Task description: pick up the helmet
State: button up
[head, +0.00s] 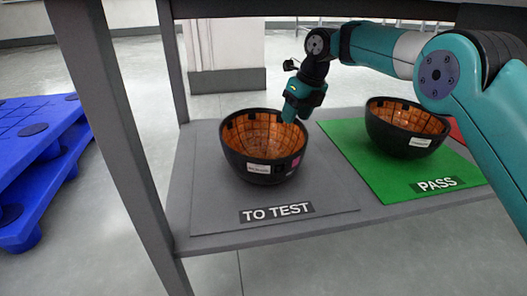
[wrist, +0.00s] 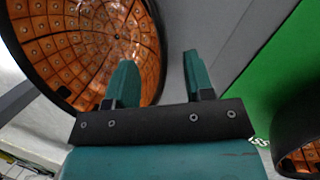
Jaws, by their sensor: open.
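A black bowl-shaped helmet (head: 262,165) with an orange tiled inside sits open side up on the grey TO TEST mat (head: 330,207). A second similar helmet (head: 408,147) sits on the green PASS mat (head: 372,180). My gripper (head: 291,113) is at the right rear rim of the helmet on the TO TEST mat. In the wrist view, my gripper (wrist: 158,82) is open, and one finger overlaps the orange inside of that helmet (wrist: 85,45) while the other is over grey surface outside it. I cannot tell whether the fingers touch the rim.
The shelf (head: 210,240) has a dark upright post (head: 125,140) at the left and another behind. A shelf edge runs overhead. A red mat (head: 456,131) shows partly behind my arm. Blue pallets (head: 40,140) stand on the floor at left.

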aim_at(292, 127)
jog(key=b+x, duration=0.2)
jog(key=x, duration=0.2)
jog(key=shift+w+f+b, duration=0.1)
jog(key=shift+f+b, duration=0.25)
jog(key=shift+f, duration=0.05)
jog(key=shift+r, duration=0.1)
grip_shut()
jog(key=shift+r, duration=0.2)
